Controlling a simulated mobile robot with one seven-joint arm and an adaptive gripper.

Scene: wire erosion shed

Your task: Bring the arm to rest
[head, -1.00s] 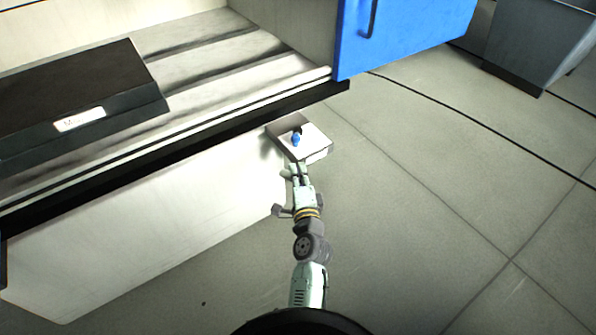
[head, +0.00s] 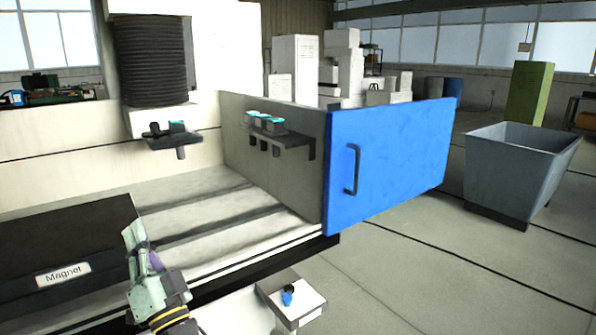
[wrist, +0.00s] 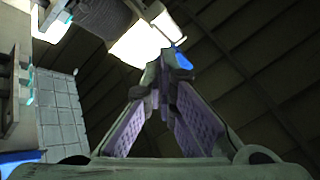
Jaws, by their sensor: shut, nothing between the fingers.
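My gripper (head: 134,240) shows at the lower left in the head view, raised and pointing upward in front of the machine's bed. In the wrist view its fingers (wrist: 167,65) come together at the tips with nothing between them. The purple pads show on their inner sides. Behind them are the dark roof and a bright patch of light. In the head view my arm comes up from the bottom edge, and its lower links are out of the picture.
A black block marked "Magnet" (head: 60,245) lies left of my gripper. A white box (head: 308,311) with a blue item (head: 287,296) is to the right. The blue door (head: 390,165) stands open. A grey bin (head: 520,165) is on the floor at right, with clear floor before it.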

